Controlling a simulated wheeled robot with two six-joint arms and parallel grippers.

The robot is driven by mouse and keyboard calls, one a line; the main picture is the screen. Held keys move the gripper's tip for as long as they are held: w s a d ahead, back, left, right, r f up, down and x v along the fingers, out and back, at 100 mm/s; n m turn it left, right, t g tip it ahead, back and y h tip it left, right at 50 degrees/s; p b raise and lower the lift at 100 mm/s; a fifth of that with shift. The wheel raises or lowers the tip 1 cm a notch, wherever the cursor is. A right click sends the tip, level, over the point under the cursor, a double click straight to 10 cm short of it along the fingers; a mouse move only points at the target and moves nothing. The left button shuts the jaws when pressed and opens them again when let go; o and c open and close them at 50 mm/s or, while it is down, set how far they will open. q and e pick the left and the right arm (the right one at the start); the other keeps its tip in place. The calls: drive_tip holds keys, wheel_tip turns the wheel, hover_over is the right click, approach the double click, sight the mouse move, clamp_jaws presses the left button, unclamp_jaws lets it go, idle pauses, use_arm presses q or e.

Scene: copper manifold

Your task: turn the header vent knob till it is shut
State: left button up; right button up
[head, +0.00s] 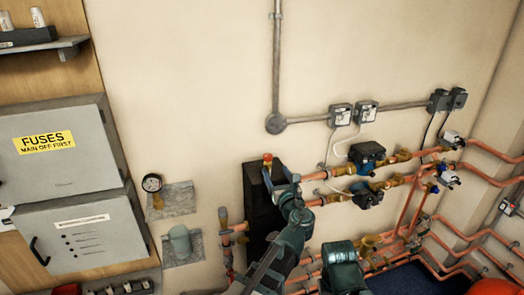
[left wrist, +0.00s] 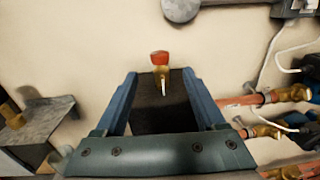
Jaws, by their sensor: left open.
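The header vent knob (head: 267,157) is a small red cap on a brass stem, above the dark header (head: 256,205) on the wall. In the left wrist view the red knob (left wrist: 160,57) sits just beyond the fingertips, roughly centred between them, with its brass stem below. My left gripper (head: 281,179) is open with nothing between its blue fingers, close below and right of the knob in the head view. In the left wrist view the open gripper (left wrist: 160,75) points at the knob, and I see no contact. My right gripper is not in view.
Copper pipes (head: 400,180) with valves and dark pumps (head: 367,155) run along the wall to the right.

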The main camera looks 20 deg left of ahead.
sight(267, 154)
use_arm(q)
drive_tip(key=x, duration=1.3)
drive_tip(key=shift+w+a, duration=0.25)
drive_tip(key=shift+w, duration=0.05)
clamp_jaws()
